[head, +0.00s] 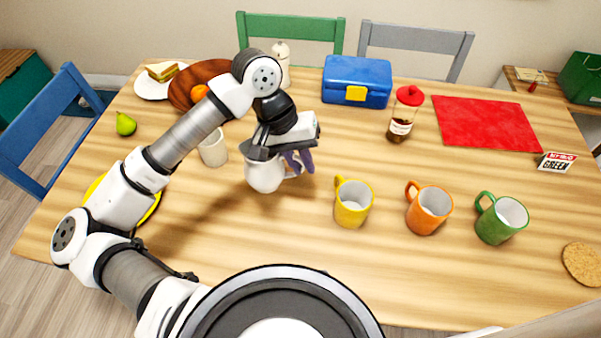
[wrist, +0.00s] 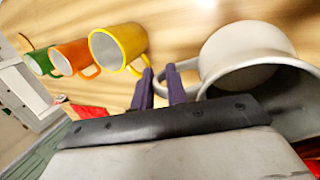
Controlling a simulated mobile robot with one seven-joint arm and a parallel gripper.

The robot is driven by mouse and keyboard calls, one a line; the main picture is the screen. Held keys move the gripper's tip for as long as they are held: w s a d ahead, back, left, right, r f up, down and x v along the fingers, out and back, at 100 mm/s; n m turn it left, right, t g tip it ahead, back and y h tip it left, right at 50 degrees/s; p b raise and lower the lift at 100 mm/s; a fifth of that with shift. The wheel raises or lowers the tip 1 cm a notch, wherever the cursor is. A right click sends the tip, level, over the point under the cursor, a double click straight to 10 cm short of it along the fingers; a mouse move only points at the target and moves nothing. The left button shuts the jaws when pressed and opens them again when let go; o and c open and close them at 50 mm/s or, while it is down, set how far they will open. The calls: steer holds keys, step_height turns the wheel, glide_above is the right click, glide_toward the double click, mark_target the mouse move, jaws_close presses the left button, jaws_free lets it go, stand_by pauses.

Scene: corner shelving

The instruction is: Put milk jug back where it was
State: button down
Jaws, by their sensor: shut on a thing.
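The white milk jug (head: 264,176) is near the middle of the wooden table in the head view. It fills the right side of the wrist view (wrist: 250,50), with its opening facing the camera. My gripper (head: 298,162) is at the jug's right side, its purple fingers (wrist: 160,88) shut on the jug's handle. The gripper and wrist hide the upper part of the jug in the head view. I cannot tell whether the jug's base touches the table.
A cream cup (head: 213,151) stands left of the jug. Yellow (head: 353,205), orange (head: 428,213) and green (head: 501,220) mugs stand to the right. The front-middle table is clear.

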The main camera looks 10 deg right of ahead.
step_height(320, 180, down, 6)
steer(key=shift+r+p, duration=0.25)
steer(key=shift+p, duration=0.25)
steer(key=shift+f, duration=0.1)
steer(key=shift+f+b, duration=0.2)
steer(key=shift+b, duration=0.2)
steer(key=c, duration=1.4)
jaws_free()
steer(key=shift+r, duration=0.1)
steer(key=shift+r+p, duration=0.15)
steer(key=shift+p, duration=0.2)
steer(key=shift+w+a+r, duration=0.15)
steer(key=shift+a+r, duration=0.05)
steer(key=b+v, duration=0.3)
steer(key=v, duration=0.8)
steer(key=shift+r, duration=0.25)
